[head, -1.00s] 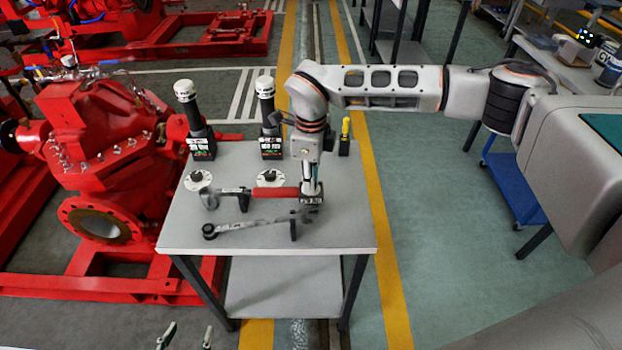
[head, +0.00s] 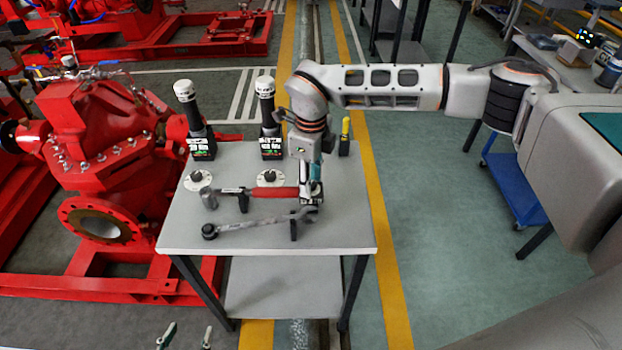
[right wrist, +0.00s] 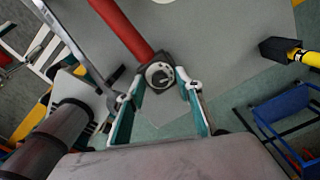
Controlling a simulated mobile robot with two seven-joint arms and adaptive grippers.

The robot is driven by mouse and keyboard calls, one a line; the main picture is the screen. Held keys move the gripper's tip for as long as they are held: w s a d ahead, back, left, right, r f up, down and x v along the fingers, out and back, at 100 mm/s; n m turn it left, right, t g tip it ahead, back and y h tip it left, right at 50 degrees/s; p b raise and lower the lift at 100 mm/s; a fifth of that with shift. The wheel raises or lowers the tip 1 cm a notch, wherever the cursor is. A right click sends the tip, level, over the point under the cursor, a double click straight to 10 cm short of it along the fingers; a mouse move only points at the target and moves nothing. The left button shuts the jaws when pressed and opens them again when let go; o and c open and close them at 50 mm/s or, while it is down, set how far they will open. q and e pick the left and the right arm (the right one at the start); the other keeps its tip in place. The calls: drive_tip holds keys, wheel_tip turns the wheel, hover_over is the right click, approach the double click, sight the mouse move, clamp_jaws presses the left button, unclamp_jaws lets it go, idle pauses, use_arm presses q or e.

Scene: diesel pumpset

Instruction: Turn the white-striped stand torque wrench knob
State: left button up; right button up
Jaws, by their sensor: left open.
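The red-handled torque wrench (head: 272,192) lies across its stand (head: 243,203) on the grey table, its socket end at the left. In the right wrist view, its dark end block carries a round white-and-grey knob (right wrist: 159,75). My right gripper (head: 313,194) points down at this end. In the right wrist view, the teal-padded fingers (right wrist: 160,82) are on either side of the end block. I cannot tell whether both touch it. In the head view, the gripper partly hides the knob. My left gripper (head: 187,337) shows only its fingertips, apart and empty, in front of the table.
A grey wrench (head: 255,222) lies close in front of the red-handled one. Two black tools with white caps (head: 196,125) (head: 268,120) stand behind, near two white dials (head: 197,180) (head: 270,177). A yellow-topped tool (head: 345,135) stands at the back right. The table's right front is clear.

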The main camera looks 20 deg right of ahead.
wheel_tip(320, 180, up, 12)
idle(0.7)
idle(0.4)
